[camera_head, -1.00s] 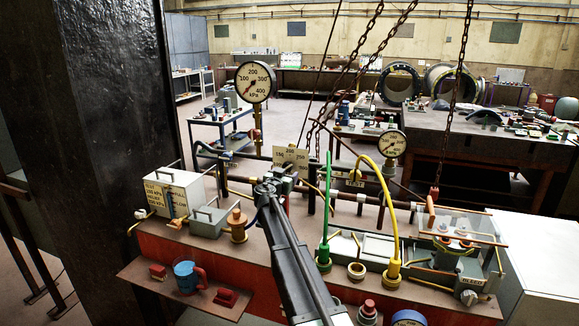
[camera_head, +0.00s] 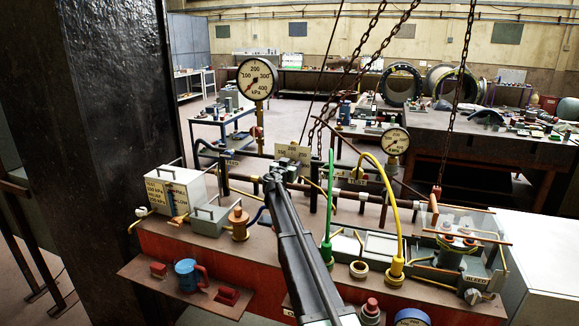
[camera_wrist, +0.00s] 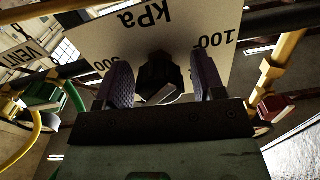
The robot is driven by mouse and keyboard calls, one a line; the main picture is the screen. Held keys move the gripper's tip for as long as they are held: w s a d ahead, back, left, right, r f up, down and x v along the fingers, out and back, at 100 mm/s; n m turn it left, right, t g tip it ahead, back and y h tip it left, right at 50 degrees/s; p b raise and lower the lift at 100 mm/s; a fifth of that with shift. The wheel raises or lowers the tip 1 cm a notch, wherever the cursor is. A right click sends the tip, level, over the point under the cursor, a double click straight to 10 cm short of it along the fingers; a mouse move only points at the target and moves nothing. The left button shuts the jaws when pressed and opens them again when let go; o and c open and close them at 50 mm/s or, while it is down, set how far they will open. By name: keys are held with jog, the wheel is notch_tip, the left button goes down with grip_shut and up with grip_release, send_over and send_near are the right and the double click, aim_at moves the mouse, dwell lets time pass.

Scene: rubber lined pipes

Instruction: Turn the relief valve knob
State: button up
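The relief valve knob (camera_wrist: 158,70) looks like a dark, blocky knob in the middle of the wrist view, in front of a cream scale plate (camera_wrist: 85,50) marked kPa and 100. My gripper (camera_wrist: 163,80) is open, with one purple-grey ridged finger on each side of the knob. Gaps show between the fingers and the knob, so it does not look gripped.
Red (camera_wrist: 278,107) and green (camera_wrist: 42,93) handles sit at either side of the wrist view. Green (camera_head: 328,215) and yellow (camera_head: 393,210) hoses rise right of my arm. A grey box (camera_head: 211,219) and brass fitting (camera_head: 239,222) stand left. Chains (camera_head: 467,70) hang behind.

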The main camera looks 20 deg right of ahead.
jog(key=c, duration=0.8)
jog(key=shift+n, duration=0.4)
jog(key=n, duration=0.9)
jog(key=o, duration=1)
jog(key=shift+c, duration=0.2)
